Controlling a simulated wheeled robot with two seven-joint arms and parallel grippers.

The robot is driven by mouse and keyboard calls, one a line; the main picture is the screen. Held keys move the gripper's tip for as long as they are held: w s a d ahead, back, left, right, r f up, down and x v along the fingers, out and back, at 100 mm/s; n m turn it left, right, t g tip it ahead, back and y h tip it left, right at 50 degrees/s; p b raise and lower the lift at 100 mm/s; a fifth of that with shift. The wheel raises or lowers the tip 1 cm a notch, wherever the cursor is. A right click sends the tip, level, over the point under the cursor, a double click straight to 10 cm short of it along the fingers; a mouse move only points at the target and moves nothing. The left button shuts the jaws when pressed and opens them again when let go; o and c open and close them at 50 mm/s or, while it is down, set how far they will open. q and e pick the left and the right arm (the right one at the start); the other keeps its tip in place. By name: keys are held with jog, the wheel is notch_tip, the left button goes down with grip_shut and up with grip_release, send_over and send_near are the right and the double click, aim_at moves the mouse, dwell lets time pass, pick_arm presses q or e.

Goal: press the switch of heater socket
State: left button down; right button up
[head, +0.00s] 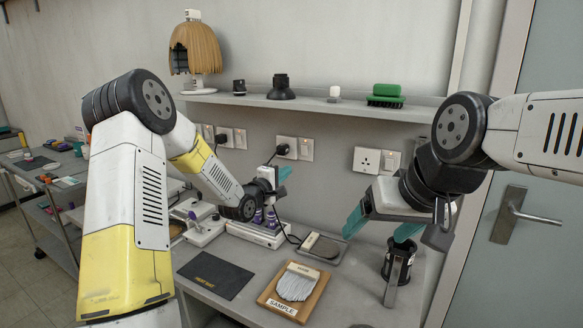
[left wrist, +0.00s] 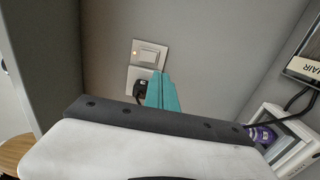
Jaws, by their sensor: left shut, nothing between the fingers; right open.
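My left gripper (head: 284,173) is shut and empty, its teal fingers pointing toward the wall just below a socket with a black plug (head: 283,150). A white switch (head: 306,149) sits right of that plug. In the left wrist view the shut fingers (left wrist: 161,90) partly cover the socket beside its black plug (left wrist: 140,90); the switch (left wrist: 149,54) with a small orange light is clear of them. Any contact cannot be told. A white unit with purple parts (head: 264,232) stands below, with a black cord near it. My right gripper (head: 382,228) is open at the right.
Other wall sockets include an empty one (head: 367,160) at right and plugged ones (head: 222,138) at left. A shelf (head: 320,105) runs above, holding a wig on a stand (head: 195,50) and a green brush (head: 386,94). A black holder (head: 398,262) stands beneath my right gripper. A dark mat (head: 215,273) lies in front.

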pick_arm(q)
jog(key=shift+f+v, duration=0.2)
jog(key=shift+v, duration=1.2)
jog(key=s+a+r+m+g+y, duration=0.2)
jog(key=s+a+r+m+y, duration=0.15)
jog(key=s, duration=0.35)
jog(key=s+a+r+m+g+y, duration=0.3)
jog(key=s+a+r+m, duration=0.1)
jog(key=s, duration=0.3)
jog(key=s+a+m+g, duration=0.2)
jog(key=s+m+g, duration=0.2)
jog(key=s, duration=2.1)
jog(key=shift+s+a+m+g, duration=0.15)
jog(key=shift+s+m+g, duration=0.2)
jog(key=shift+m, duration=0.5)
